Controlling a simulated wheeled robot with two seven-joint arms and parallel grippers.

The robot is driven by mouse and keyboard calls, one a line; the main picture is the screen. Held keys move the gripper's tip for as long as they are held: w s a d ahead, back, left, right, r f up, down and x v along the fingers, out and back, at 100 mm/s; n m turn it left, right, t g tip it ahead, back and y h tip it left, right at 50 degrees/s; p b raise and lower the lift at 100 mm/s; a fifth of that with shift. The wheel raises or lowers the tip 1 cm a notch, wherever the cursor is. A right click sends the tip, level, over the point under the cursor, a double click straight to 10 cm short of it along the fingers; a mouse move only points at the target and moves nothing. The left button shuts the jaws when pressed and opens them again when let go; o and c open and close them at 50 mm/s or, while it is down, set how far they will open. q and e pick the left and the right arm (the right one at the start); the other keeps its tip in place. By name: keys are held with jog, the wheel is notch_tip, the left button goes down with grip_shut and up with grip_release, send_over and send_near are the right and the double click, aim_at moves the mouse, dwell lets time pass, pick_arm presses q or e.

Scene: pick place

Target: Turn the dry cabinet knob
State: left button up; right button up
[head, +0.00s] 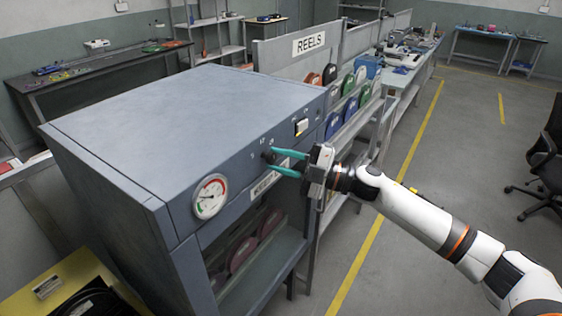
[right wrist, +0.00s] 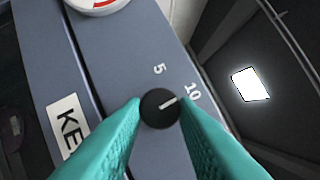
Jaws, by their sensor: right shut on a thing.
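The dry cabinet (head: 190,110) is a large blue-grey box at the left and middle of the head view. Its black knob (right wrist: 160,107) sits on the front panel, with a pale pointer line and the marks 5 and 10 near it. The pointer aims roughly towards the 10. My right gripper (head: 270,162) reaches in from the right, and its teal fingers are shut on the knob, one on each side in the right wrist view (right wrist: 160,112). The knob is mostly hidden by the fingers in the head view. My left gripper is not in view.
A round gauge (head: 210,196) and a white switch (head: 301,127) flank the knob on the panel. A REELS rack (head: 310,44) with coloured reels stands behind the cabinet. A yellow case (head: 75,285) is at the lower left. Open floor lies to the right.

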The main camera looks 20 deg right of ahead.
jog(key=n+g, duration=0.1)
jog(key=n, duration=0.2)
jog(key=shift+r+h+p, duration=0.2)
jog(key=shift+h+p, duration=0.15)
jog(key=shift+h, duration=0.05)
jog(key=n+p, duration=0.1)
jog(key=n, duration=0.1)
jog(key=shift+r+n+g+h, duration=0.15)
jog(key=shift+n+g+h, duration=0.15)
jog(key=shift+h, duration=0.1)
jog(key=n+h+p, duration=0.1)
jog(key=n, duration=0.1)
jog(key=shift+r+n+g+p, duration=0.15)
jog(key=shift+n+g+p, duration=0.15)
jog(key=shift+n, duration=0.1)
jog(key=shift+n+h+p, duration=0.5)
jog(key=shift+n+p, duration=0.1)
jog(key=shift+n, duration=0.3)
jog(key=o, duration=1)
jog(key=b+v, duration=0.5)
jog(key=v, duration=0.7)
